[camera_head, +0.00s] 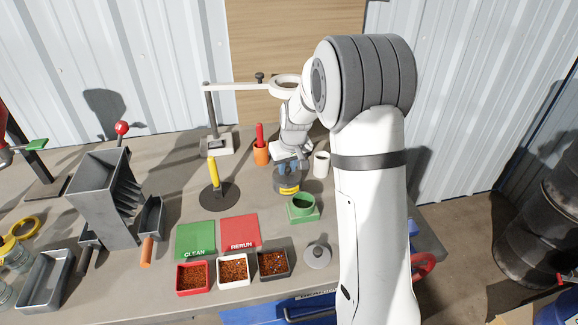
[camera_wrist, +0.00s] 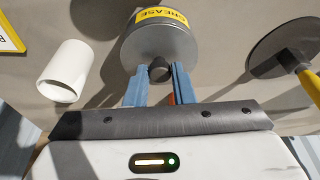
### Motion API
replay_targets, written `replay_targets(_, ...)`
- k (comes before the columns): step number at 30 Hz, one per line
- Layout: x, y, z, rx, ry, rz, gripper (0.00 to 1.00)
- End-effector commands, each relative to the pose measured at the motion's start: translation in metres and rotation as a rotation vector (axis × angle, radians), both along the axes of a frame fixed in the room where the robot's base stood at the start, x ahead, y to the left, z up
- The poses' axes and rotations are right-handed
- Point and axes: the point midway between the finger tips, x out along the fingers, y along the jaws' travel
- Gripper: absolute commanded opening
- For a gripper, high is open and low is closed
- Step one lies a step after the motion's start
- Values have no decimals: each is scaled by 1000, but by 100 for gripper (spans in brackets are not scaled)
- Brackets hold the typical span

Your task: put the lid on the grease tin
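The grease tin (camera_head: 288,187), with its yellow label, stands on the bench below my gripper (camera_head: 288,166). In the wrist view its yellow GREASE label (camera_wrist: 162,15) shows just beyond a grey round lid (camera_wrist: 160,42). The lid has a dark knob, and the blue fingertips of my gripper (camera_wrist: 159,72) are close on either side of it. The gripper looks shut on this knob. The lid is over the tin's top; whether it is fully seated I cannot tell. The far side of the rim is hidden.
A green pot (camera_head: 302,208) and a grey knobbed disc (camera_head: 317,257) are in front. A yellow-handled stand (camera_head: 214,194) is left. A ring stand (camera_head: 215,146) rises behind.

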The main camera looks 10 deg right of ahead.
Motion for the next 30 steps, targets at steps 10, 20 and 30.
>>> replay_targets(10,0,0,0,0,0,-1,45)
replay_targets(20,-4,-1,16,0,-3,-1,45)
replay_targets(30,-18,-4,67,0,-3,-1,45)
